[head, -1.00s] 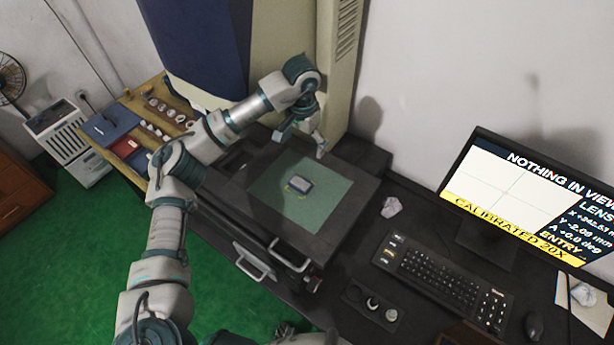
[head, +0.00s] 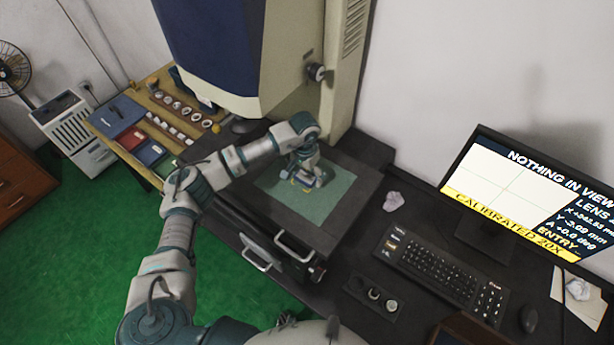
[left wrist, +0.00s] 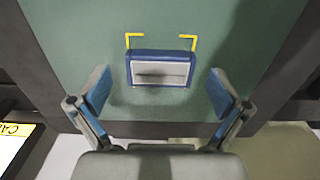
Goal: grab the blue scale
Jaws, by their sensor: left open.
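The blue scale (left wrist: 160,55) is a small blue box with a pale silver plate. It lies on the green mat (left wrist: 80,30) between yellow corner marks in the left wrist view. My left gripper (left wrist: 158,76) is open, with one finger on either side of the scale and gaps between fingers and scale. In the head view my left gripper (head: 305,178) is low over the green mat (head: 327,205) and hides most of the scale. I cannot tell the exact height of the fingertips. My right gripper does not show.
A large blue and cream machine (head: 290,60) rises behind the mat. A wooden table (head: 150,125) with rings and coloured boxes is at the left. The mat around the scale is clear.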

